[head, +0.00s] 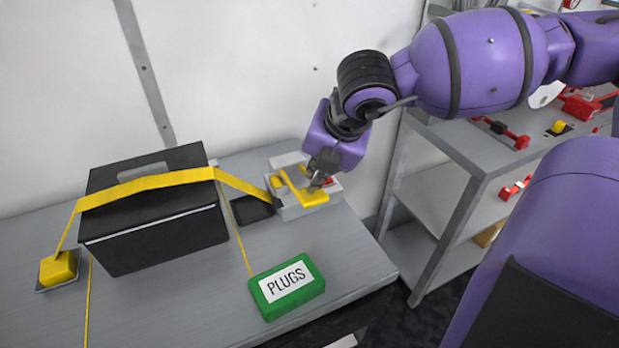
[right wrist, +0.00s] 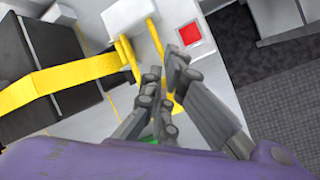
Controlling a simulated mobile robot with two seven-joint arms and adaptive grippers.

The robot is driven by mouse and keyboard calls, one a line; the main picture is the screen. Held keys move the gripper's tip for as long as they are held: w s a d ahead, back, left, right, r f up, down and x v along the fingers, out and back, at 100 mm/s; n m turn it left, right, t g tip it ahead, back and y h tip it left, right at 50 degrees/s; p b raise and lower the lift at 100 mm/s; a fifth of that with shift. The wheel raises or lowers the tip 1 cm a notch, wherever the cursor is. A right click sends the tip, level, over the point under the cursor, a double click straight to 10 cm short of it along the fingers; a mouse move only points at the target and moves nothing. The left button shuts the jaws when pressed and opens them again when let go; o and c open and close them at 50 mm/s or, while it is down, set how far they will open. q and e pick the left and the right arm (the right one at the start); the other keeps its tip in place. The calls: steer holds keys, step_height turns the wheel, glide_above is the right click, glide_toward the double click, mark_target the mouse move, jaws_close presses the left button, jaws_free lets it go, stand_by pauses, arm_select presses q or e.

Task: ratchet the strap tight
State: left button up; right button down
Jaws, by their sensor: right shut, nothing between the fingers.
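A yellow strap (head: 150,187) runs over a black box (head: 160,235) from a yellow anchor block (head: 58,268) at the left to a grey ratchet base (head: 290,165) at the right. The strap also shows in the right wrist view (right wrist: 60,75). A yellow ratchet handle (head: 312,196) lies on the base; its bars (right wrist: 128,55) show in the right wrist view, beside a red square (right wrist: 190,33). My right gripper (head: 318,184) is shut and empty at the handle, its fingertips (right wrist: 165,75) close to the yellow bars. Contact cannot be told. My left gripper is not in view.
A green box marked PLUGS (head: 287,286) sits at the front of the grey table (head: 190,300). Thin yellow lines mark the tabletop. A grey shelf unit (head: 450,150) with red and yellow parts stands at the right. A wall closes off the back.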

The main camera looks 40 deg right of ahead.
steer(key=shift+s+f, duration=0.2)
steer(key=shift+f, duration=0.3)
stand_by(0.8)
steer(key=shift+r, duration=0.1)
steer(key=shift+w+d+r, duration=0.1)
steer(key=shift+w+r, duration=0.2)
steer(key=shift+r, duration=0.5)
steer(key=shift+w+d+r, duration=0.1)
steer(key=shift+w+r, duration=0.2)
steer(key=shift+r, duration=0.55)
steer(key=shift+w+r, duration=0.3)
steer(key=shift+r, duration=0.5)
steer(key=shift+w+d+r, duration=0.1)
steer(key=shift+w+r, duration=0.2)
steer(key=shift+r, duration=0.5)
steer(key=shift+w+d+r, duration=0.1)
steer(key=shift+w+r, duration=0.15)
steer(key=shift+r, duration=0.5)
steer(key=shift+w+r, duration=0.3)
steer(key=shift+r, duration=0.5)
